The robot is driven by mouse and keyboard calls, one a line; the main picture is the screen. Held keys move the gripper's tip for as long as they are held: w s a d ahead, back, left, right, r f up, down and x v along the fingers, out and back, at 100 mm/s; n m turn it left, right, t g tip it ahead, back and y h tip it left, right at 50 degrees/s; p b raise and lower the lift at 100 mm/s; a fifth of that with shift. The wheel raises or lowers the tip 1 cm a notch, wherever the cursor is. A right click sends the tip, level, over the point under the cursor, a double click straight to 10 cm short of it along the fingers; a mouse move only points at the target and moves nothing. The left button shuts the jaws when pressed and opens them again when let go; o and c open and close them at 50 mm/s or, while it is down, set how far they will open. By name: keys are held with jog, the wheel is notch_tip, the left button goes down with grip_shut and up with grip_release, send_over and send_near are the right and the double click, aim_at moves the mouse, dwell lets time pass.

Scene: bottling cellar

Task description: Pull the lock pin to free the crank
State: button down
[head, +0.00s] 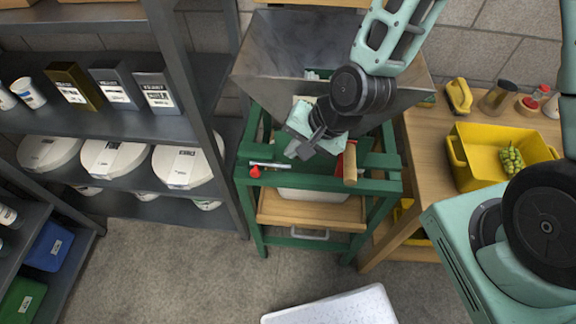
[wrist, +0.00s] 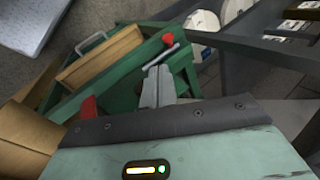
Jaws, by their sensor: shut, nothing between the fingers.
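A green-framed crusher (head: 385,185) stands in the middle of the head view. A metal rod with a red round knob (head: 255,171) lies along its left front rail; the red knob also shows in the wrist view (wrist: 168,39). A wooden crank handle (head: 349,166) is at the right of the frame, with a red piece (head: 339,170) beside it. I cannot tell for sure which red part is the lock pin. My gripper (head: 292,154) is shut and empty above the frame, right of the knob. In the wrist view its fingertips (wrist: 158,70) point towards the rod, seemingly apart from it.
A grey metal hopper (head: 270,60) rises behind my gripper. A wooden drawer (head: 310,213) sits low in the frame. Shelves with boxes and white tubs (head: 185,165) stand left. A table with a yellow crate (head: 485,180) stands right. The floor in front is mostly clear.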

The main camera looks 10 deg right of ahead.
jog(key=shift+d, duration=0.15)
jog(key=shift+f, duration=0.1)
jog(key=p, duration=0.4)
send_near(252, 174)
jog(key=f, duration=0.2)
jog(key=w+f, duration=0.1)
jog(key=a+f, duration=0.1)
jog(key=f, duration=0.1)
jog(key=shift+w+f, duration=0.15)
jog(key=shift+f, duration=0.15)
jog(key=a, duration=0.1)
jog(key=w+a+b, duration=0.1)
jog(key=a, duration=0.1)
jog(key=shift+w, duration=0.1)
dwell(0.3)
